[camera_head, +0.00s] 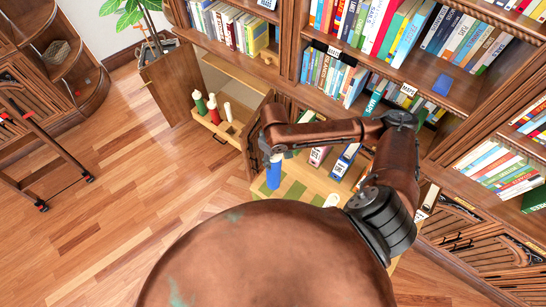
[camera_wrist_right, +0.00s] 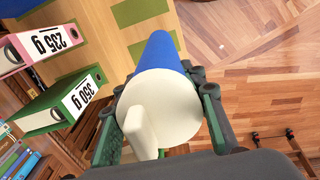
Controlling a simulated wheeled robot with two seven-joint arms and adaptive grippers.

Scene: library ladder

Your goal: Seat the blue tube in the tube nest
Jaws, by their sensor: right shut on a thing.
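The blue tube (camera_head: 273,176) hangs under my right gripper (camera_head: 272,154), over a light wooden surface with green patches. In the right wrist view the blue tube (camera_wrist_right: 160,52) points away, with a cream round end and a cream tab towards the camera. The green fingers of my right gripper (camera_wrist_right: 160,100) are shut on it from both sides. A light wooden holder (camera_head: 217,128) in the open cabinet carries a green, a red and a white upright piece; I cannot tell for sure whether it is the tube nest. My left gripper is not in view.
The wooden surface (camera_head: 296,190) lies below the tube. Binders labelled 235 g (camera_wrist_right: 40,48) and 350 g (camera_wrist_right: 62,103) stand beside it. Bookshelves (camera_head: 400,80) fill the back and right.

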